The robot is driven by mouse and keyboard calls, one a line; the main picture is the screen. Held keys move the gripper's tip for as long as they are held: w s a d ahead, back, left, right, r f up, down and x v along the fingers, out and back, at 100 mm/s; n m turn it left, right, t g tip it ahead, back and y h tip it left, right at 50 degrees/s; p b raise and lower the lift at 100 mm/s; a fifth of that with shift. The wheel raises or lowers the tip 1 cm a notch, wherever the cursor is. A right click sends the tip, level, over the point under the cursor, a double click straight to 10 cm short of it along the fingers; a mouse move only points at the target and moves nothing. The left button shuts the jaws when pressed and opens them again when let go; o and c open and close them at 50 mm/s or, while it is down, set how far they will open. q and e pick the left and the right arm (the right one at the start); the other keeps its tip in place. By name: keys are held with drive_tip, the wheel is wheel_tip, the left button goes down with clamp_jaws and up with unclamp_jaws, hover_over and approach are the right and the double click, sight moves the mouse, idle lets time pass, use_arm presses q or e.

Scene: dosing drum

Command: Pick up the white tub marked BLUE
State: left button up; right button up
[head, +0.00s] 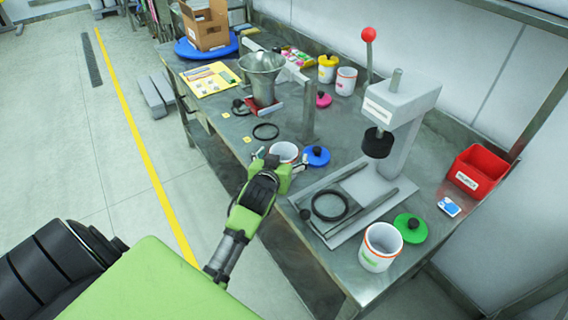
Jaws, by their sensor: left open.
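A white open tub (285,150) with an orange-red rim band stands on the steel bench, beside a blue lid (316,156) with a black knob. Its label is hidden from this side, so I cannot read the word BLUE on it. My left gripper (281,160) is open, with its fingers spread to either side of this tub's near side. I cannot tell whether the fingers touch it. The gripper hides the tub's lower front. My right gripper is not in view.
A white tub with a green label (380,248) stands at the front beside a green lid (411,228). A grey press (402,105), a red bin (478,172) and a metal funnel (262,72) stand on the bench. A black ring (265,131) lies left of the blue lid.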

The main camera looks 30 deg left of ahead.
use_arm(q)
drive_tip(key=shift+x, duration=0.95)
drive_tip(key=c, duration=1.1)
drive_tip(key=shift+c, duration=0.2)
